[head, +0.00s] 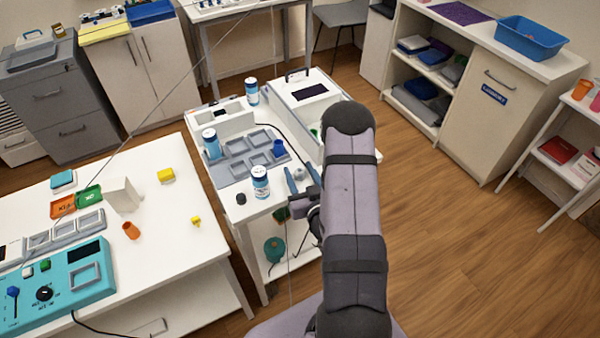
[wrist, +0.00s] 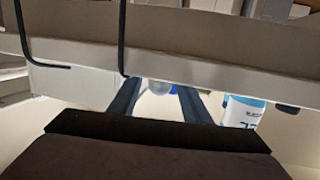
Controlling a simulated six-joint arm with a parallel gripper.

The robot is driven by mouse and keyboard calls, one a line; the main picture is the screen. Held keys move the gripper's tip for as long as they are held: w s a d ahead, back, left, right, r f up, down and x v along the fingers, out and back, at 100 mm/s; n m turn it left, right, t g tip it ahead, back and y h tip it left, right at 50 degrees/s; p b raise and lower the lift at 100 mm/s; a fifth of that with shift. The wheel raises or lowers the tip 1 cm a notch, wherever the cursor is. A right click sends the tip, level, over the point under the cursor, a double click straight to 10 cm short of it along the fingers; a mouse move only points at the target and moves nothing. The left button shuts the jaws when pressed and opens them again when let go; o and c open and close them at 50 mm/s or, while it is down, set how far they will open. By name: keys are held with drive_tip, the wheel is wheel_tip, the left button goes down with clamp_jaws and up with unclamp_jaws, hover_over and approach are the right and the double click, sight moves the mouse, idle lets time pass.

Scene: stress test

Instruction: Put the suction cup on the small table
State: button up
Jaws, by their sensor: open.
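A small pale grey, rounded piece, which looks like the suction cup (head: 299,172), sits on the white middle table (head: 262,206) near its right edge. In the wrist view a pale, rounded piece (wrist: 158,87) shows between my fingers; most of it is hidden. My gripper (head: 301,178) is open, with its blue fingers one on each side of the piece; I cannot tell whether they touch it. The fingers also show in the wrist view (wrist: 160,94). Which table is the small one is not clear; the middle table and a white stand (head: 540,181) at right are candidates.
White-and-blue bottles (head: 261,182), a grey compartment tray (head: 237,168) and a blue cup (head: 279,148) stand close to my gripper. A white box (head: 308,95) is behind. The left table (head: 190,250) holds blocks and a teal panel (head: 70,290). Open floor lies at right.

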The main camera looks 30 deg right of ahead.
sight(302, 177)
drive_tip(key=shift+s, duration=0.3)
drive_tip(key=b+v, duration=0.2)
drive_tip(key=v, duration=0.1)
drive_tip(key=shift+s+a, duration=0.1)
drive_tip(key=shift+s, duration=0.25)
drive_tip(key=r+p, duration=0.1)
drive_tip(key=r, duration=0.1)
drive_tip(key=r+p, duration=0.4)
drive_tip(key=shift+s+a+r, duration=0.1)
drive_tip(key=shift+s, duration=0.25)
drive_tip(key=shift+r+p, duration=0.65)
drive_tip(key=shift+p, duration=0.1)
drive_tip(key=shift+w, duration=0.1)
